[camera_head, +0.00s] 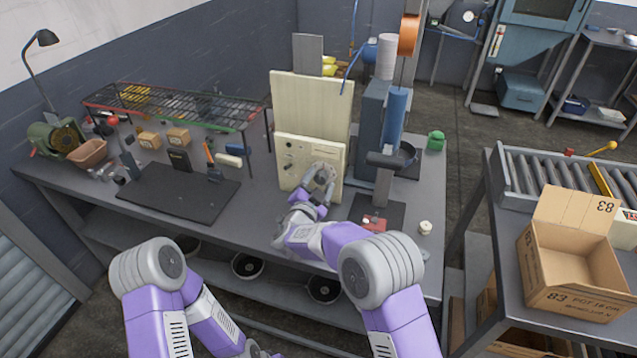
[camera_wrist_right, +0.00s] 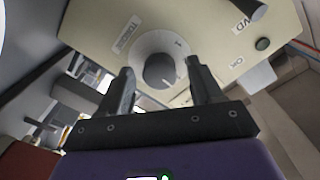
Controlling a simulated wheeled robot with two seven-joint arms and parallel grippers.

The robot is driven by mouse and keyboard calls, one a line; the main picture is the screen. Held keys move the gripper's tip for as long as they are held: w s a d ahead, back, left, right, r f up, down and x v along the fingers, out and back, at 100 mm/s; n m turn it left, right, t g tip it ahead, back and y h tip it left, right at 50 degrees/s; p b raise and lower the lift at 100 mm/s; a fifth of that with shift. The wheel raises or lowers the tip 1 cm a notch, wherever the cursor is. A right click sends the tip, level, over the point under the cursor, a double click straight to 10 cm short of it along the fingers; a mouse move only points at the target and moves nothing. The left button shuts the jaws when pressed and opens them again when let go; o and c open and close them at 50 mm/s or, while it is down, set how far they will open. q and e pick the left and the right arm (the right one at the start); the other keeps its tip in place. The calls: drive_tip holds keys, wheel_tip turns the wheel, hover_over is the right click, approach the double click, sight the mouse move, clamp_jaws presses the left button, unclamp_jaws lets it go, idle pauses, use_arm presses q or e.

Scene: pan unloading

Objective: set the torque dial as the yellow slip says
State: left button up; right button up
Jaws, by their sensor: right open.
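The torque dial is a dark grey round knob (camera_wrist_right: 158,70) on a pale scale disc, on a cream panel (camera_wrist_right: 90,25) with a label that seems to read TORQUE, tilted in the right wrist view. In the head view the right gripper (camera_head: 322,180) covers the dial on the cream control panel (camera_head: 297,165). I cannot make out the yellow slip. My left gripper is out of view.
The panel stands on a grey workbench (camera_head: 255,212) beside a blue press column (camera_head: 371,115). A dark mat (camera_head: 165,198) lies left, with a wire rack (camera_head: 185,105) behind. An open cardboard box (camera_head: 570,265) stands at right. Other controls sit on the panel near the dial.

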drive_tip(key=shift+s, duration=0.1)
drive_tip(key=v, duration=0.7)
drive_tip(key=shift+s, duration=0.15)
drive_tip(key=shift+r+p, duration=0.1)
drive_tip(key=shift+p, duration=0.2)
